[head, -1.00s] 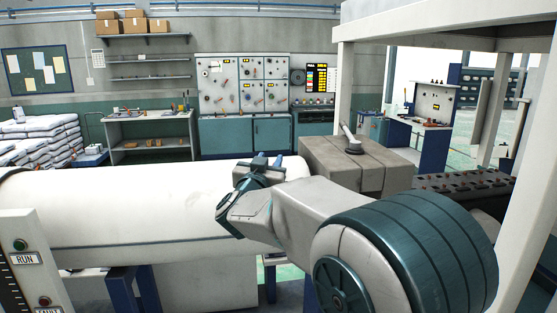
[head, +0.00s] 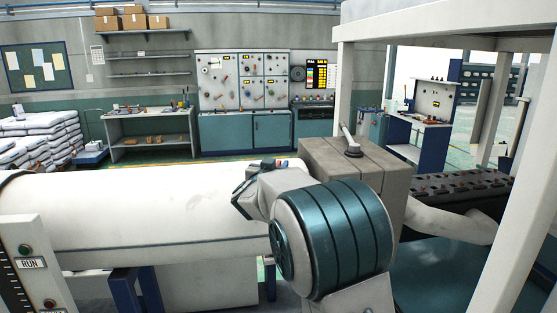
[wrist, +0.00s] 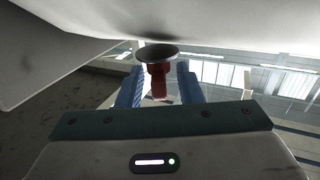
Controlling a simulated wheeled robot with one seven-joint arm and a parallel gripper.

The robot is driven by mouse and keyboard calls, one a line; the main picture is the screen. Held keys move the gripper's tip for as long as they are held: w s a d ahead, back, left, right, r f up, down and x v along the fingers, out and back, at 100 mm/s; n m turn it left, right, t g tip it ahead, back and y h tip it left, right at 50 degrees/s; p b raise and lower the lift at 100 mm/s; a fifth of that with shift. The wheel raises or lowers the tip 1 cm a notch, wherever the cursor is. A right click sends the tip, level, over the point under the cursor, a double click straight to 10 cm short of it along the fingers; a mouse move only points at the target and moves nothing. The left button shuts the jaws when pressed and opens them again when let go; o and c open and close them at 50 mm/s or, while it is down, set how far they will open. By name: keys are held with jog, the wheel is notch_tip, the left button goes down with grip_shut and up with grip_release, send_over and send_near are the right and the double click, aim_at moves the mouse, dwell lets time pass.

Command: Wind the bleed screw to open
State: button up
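In the wrist view a red tab (wrist: 158,78) hangs from a dark round disc (wrist: 156,53) under a pale surface. I take this to be the bleed screw. My gripper (wrist: 159,88) has its two blue fingers apart, one on each side of the red tab, with a gap visible on both sides. How deep the tab sits between the fingers is hard to tell. In the head view my arm hides most of the gripper. Only small blue and red bits show above it, by the right end of the white barrel (head: 130,215).
A grey block (head: 355,172) with a lever (head: 349,140) on a round base stands right of the barrel's end. A white frame post (head: 345,95) rises behind it. A panel with a RUN label (head: 31,264) is at the lower left. Benches and cabinets stand far back.

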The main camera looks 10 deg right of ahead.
jog(key=shift+x, duration=1.2)
grip_shut()
jog(key=shift+f+y+b, duration=0.1)
jog(key=shift+y+b, duration=0.2)
jog(key=shift+b, duration=0.1)
